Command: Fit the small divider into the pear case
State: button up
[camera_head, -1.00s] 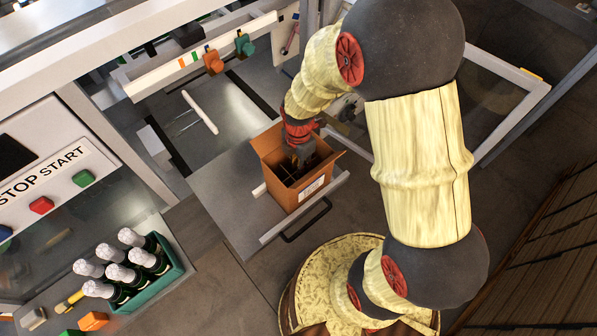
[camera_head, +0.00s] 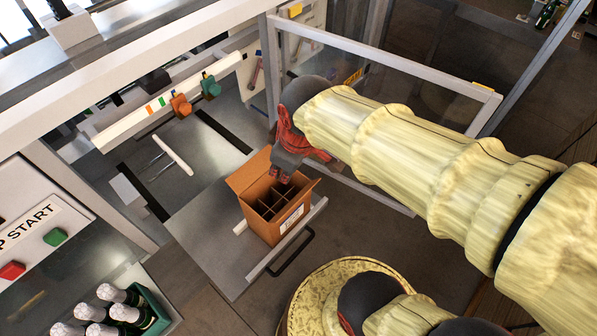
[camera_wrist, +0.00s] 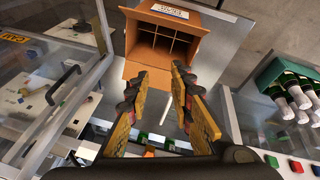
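The open cardboard case (camera_head: 260,222) stands upright on the grey sliding panel, flaps spread and a white label on its side. The label's words are too small to read surely. A dark divider (camera_head: 268,203) sits inside and splits the case into several cells. In the wrist view the case (camera_wrist: 127,42) is at the top, with the crossed divider strips (camera_wrist: 163,38) visible inside. My gripper (camera_head: 285,176) is above the case, near its back flap. In the wrist view its two fingers (camera_wrist: 160,76) are apart with nothing between them.
A green crate of foil-topped bottles (camera_head: 155,300) stands at the lower left. A white rod (camera_head: 173,155) lies behind the case. Orange (camera_head: 181,106) and teal (camera_head: 211,87) clamps sit on the rail behind. A metal frame (camera_head: 385,60) stands close behind my arm.

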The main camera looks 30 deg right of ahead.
jog(key=s+r+m+t, duration=0.1)
jog(key=s+r+m, duration=0.4)
jog(key=s+m, duration=0.1)
jog(key=shift+s+m+t, duration=0.2)
jog(key=shift+m+t, duration=0.1)
